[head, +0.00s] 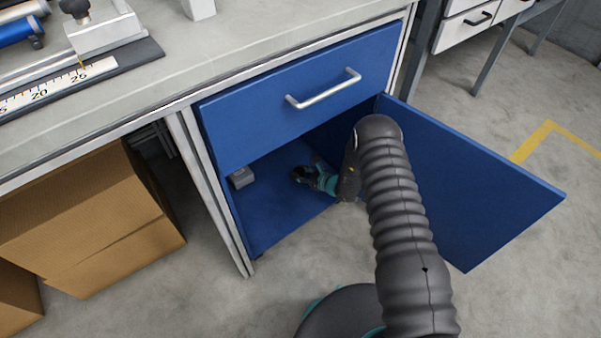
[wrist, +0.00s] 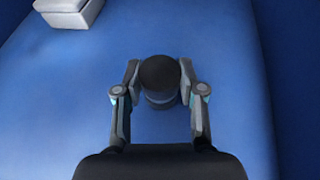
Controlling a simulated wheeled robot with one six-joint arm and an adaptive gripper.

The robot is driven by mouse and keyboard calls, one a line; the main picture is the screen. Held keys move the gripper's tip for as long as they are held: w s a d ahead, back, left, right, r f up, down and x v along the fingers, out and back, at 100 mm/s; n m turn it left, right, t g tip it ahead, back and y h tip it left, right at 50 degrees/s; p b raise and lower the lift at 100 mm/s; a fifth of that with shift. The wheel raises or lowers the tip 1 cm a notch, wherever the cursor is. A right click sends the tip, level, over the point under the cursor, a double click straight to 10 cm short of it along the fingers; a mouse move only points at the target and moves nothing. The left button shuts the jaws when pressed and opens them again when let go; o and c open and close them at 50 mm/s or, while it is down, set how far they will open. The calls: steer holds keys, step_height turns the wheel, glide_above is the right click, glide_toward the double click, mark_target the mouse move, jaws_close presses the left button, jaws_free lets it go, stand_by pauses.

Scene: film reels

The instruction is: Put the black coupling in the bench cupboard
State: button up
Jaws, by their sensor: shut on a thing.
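The bench cupboard (head: 265,225) is blue, and its door (head: 470,190) stands wide open to the right. My arm reaches into it, and my gripper (head: 303,176) is inside, above the cupboard floor. In the wrist view my gripper (wrist: 160,88) is shut on the black coupling (wrist: 160,72), a dark round piece with a greyer lower part, held between both fingertips. The blue cupboard floor (wrist: 70,110) lies below it. I cannot tell whether the coupling touches the floor. In the head view the coupling is too small and dark to make out clearly.
A grey box (head: 241,178) sits inside the cupboard at the left; it also shows in the wrist view (wrist: 68,12). A blue drawer (head: 300,95) with a metal handle is above the opening. Cardboard boxes (head: 85,215) stand under the bench at left.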

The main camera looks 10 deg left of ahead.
steer(key=o, duration=1.2)
steer(key=shift+r, duration=0.2)
steer(key=v, duration=1.2)
steer(key=shift+f, duration=0.15)
